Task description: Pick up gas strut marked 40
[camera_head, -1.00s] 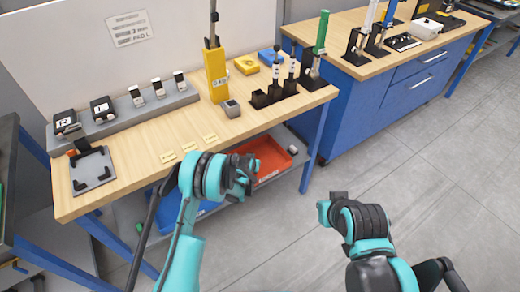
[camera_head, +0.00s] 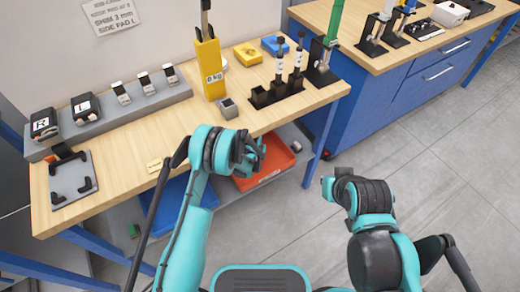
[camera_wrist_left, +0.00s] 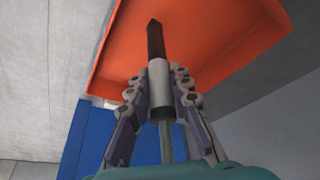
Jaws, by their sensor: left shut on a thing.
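My left gripper (camera_wrist_left: 168,95) is shut on a slim strut (camera_wrist_left: 158,72) in the left wrist view. It has a dark end, a pale band between the fingers and a metal rod below; no marking on it is readable. In the head view my left gripper (camera_head: 254,152) is in front of the bench edge, and the held strut cannot be made out there. Two dark struts with pale labels, one left (camera_head: 279,70) and one right (camera_head: 297,66), stand upright in a black rack on the bench. My right gripper (camera_head: 328,188) is over the floor, its fingers unclear.
An orange bin (camera_head: 282,161) is below the bench's front edge; it also fills the back of the left wrist view (camera_wrist_left: 215,45). A blue cabinet (camera_head: 385,105) stands right. Floor at right is clear.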

